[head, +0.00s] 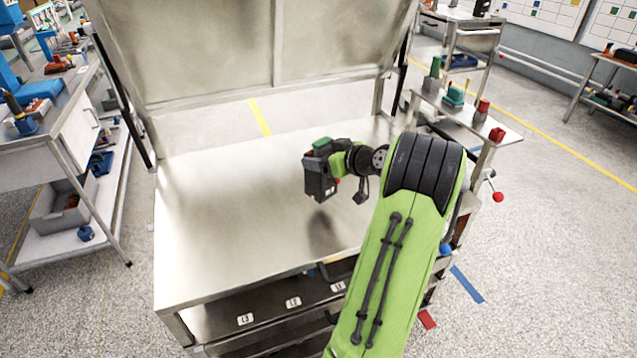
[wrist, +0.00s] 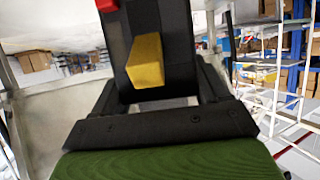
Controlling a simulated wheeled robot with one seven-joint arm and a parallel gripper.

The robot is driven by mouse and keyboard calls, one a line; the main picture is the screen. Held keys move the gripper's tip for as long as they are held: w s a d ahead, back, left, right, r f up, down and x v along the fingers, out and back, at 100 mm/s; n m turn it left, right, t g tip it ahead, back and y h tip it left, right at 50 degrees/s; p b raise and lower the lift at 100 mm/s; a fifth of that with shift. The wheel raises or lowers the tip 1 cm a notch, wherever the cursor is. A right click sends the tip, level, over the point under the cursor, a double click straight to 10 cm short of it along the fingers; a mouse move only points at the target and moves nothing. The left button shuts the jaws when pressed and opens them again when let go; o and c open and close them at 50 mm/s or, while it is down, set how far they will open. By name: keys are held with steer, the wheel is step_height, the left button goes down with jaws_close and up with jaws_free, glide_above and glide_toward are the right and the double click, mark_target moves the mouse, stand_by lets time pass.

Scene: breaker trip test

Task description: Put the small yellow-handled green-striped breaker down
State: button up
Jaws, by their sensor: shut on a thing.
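The breaker shows in the wrist view as a dark body with a yellow handle (wrist: 146,62) and a bit of red at its top left. In the head view the dark breaker (head: 319,180) is held above the metal workbench (head: 215,230), left of my arm. A dark shadow lies on the bench top below it. My gripper (head: 322,157) is shut on the breaker. Its fingers show at both sides of the breaker's lower end in the wrist view. I cannot make out the green stripe.
The bench top is bare around the breaker. An upright metal panel (head: 220,50) stands at its back. Labelled shelves (head: 290,302) are below the front edge. A side shelf (head: 480,118) with red and green items is at the right. A cluttered cabinet (head: 70,150) stands at the left.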

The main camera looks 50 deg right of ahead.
step_height(320, 180, down, 5)
steer(key=shift+f+b, duration=0.1)
steer(key=shift+b, duration=0.65)
steer(key=o, duration=1.5)
steer(key=shift+a, duration=0.1)
